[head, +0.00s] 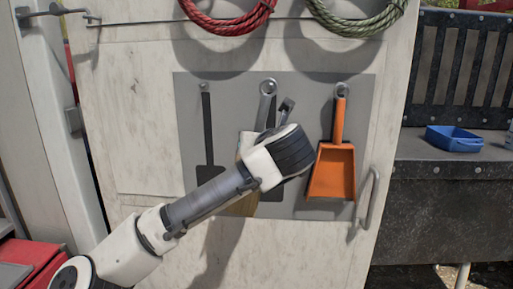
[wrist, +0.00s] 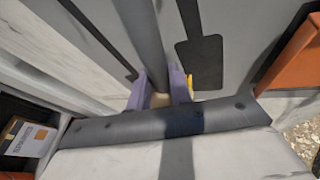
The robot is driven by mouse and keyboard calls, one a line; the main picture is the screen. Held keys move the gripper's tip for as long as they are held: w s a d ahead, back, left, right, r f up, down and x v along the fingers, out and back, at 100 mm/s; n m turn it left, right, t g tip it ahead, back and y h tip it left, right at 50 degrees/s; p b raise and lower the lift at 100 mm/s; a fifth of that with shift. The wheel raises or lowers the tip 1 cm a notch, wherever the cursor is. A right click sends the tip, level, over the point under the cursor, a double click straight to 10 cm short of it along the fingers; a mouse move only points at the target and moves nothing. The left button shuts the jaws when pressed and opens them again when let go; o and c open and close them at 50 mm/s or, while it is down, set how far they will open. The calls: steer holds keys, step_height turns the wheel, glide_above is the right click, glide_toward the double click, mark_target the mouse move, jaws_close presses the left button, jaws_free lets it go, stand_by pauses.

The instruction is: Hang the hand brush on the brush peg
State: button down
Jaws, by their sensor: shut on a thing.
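The hand brush (head: 265,112) has a grey handle with a ring at its top and tan bristles low down; my arm hides its middle. It hangs roughly upright in front of the grey board. Its ring lines up with the middle brush peg (head: 269,83); I cannot tell whether it is around the peg or just in front. In the wrist view, my gripper (wrist: 160,92) has its purple fingers shut on the brush, whose grey handle (wrist: 148,38) runs away between them. In the head view the fingers are hidden behind my wrist.
An orange dustpan (head: 333,172) hangs on the right peg, close to my wrist. The left peg (head: 204,86) is bare above a dark scraper outline (head: 206,145). Red (head: 228,22) and green (head: 355,22) coils hang above. A door handle (head: 369,198) sticks out lower right.

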steer(key=w+f, duration=0.1)
steer(key=w, duration=0.5)
steer(key=shift+w+d+f, duration=0.15)
steer(key=shift+w+f, duration=0.1)
steer(key=shift+w, duration=0.05)
stand_by(0.4)
steer(key=shift+f, duration=0.1)
stand_by(0.5)
